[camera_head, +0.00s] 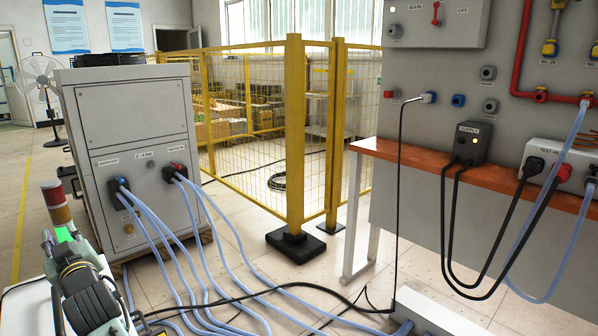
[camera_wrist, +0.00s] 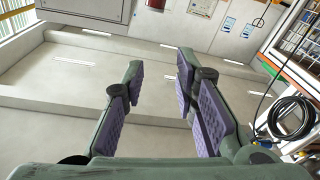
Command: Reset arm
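My gripper (camera_wrist: 161,68) shows in the wrist view as two grey-green fingers with purple ribbed pads and dark joints. The fingers are well apart, with nothing between them. In the head view my gripper cannot be made out with certainty. A greenish device with dark rounded parts (camera_head: 82,285) shows at the lower left there; I cannot tell whether it belongs to my arm.
A grey cabinet (camera_head: 135,150) with pale blue hoses stands at the left. Hoses and black cables cross the floor. A yellow mesh fence (camera_head: 295,135) stands behind. A grey panel (camera_head: 465,75) with an orange shelf (camera_head: 385,151) is at right. A black coil (camera_wrist: 290,118) shows in the wrist view.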

